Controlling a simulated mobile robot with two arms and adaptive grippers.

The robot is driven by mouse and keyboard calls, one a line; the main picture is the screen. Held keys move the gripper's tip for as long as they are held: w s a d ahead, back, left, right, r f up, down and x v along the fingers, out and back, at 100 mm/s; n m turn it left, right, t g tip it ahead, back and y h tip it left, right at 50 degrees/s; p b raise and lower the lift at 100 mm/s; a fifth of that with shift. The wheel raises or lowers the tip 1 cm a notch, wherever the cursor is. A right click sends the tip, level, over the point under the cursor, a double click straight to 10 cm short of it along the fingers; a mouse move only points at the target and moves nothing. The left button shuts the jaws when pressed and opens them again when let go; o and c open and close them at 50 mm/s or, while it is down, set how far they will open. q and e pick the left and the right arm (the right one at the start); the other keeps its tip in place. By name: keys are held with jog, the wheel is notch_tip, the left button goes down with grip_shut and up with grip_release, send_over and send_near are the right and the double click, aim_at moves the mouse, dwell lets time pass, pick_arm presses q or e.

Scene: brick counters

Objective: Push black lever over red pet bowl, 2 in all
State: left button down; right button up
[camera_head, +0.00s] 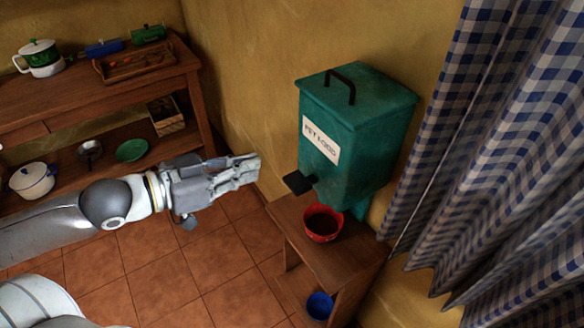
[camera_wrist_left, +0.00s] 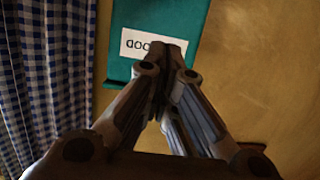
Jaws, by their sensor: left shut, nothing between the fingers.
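A green pet food dispenser (camera_head: 350,135) with a "PET FOOD" label stands on a small wooden stand. Its black lever (camera_head: 299,182) sticks out at the lower front. The red pet bowl (camera_head: 323,223) sits on the stand below the lever, with something dark brown inside. My left gripper (camera_head: 256,164) is shut and empty, to the left of the lever and apart from it. In the left wrist view its closed fingers (camera_wrist_left: 168,52) point toward the dispenser (camera_wrist_left: 150,17), covering part of the label; the lever does not show there. My right gripper is not in view.
A blue bowl (camera_head: 320,305) sits lower, under the stand's top (camera_head: 287,212). A wooden shelf (camera_head: 100,90) with a pot, tray and dishes stands at left. A checked curtain (camera_head: 490,130) hangs close on the right. Tiled floor (camera_head: 180,265) is open below my arm.

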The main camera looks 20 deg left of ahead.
pick_arm(q)
jog(key=shift+s+d, duration=0.1)
jog(key=shift+w+d, duration=0.1)
jog(key=shift+w, duration=0.1)
jog(key=p, duration=0.1)
send_over(291, 183)
jog(key=shift+f, duration=0.95)
notch_tip(291, 183, down, 3)
jog(key=shift+d+p, duration=0.1)
jog(key=shift+p, duration=0.35)
jog(key=shift+s+f, duration=0.1)
jog(key=shift+f, duration=0.6)
